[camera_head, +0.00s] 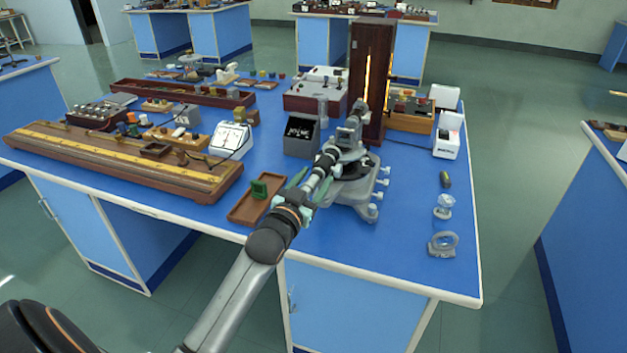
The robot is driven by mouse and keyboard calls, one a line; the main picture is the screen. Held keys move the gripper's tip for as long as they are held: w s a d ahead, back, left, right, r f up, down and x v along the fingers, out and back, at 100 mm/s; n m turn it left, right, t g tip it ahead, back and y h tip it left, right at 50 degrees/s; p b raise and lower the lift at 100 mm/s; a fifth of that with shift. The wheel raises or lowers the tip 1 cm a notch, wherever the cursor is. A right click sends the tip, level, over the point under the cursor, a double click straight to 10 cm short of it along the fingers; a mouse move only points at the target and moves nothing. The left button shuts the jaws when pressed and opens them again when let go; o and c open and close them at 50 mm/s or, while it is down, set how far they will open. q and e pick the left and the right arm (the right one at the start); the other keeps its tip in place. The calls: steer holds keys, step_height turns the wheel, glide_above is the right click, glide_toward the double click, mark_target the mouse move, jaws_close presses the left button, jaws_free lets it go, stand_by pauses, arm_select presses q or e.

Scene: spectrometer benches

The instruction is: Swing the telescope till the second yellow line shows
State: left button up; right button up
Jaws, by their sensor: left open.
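The grey spectrometer (349,188) stands near the front of the blue bench, on a base with levelling screws. Its telescope (326,163) is a dark and grey tube that points down-left toward me. My left gripper (310,184) is at the telescope's near end, with its green fingers open on either side of the tube. I cannot tell whether either finger touches it. The gripper partly hides the eyepiece end. A tall wooden lamp housing (371,60) with a glowing yellow slit stands behind the spectrometer. No spectral line can be seen from here. My right gripper is out of view.
A wooden tray (246,205) with a green block (259,189) lies just left of my gripper. A long wooden rail (120,160) and a white-faced meter (230,139) are further left. A ring (443,244) and a small glass piece (443,206) stand at right. Bare blue bench lies between.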

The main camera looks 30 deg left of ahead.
arm_select(q)
steer(key=shift+c, duration=0.3)
jaws_close()
stand_by(1.1)
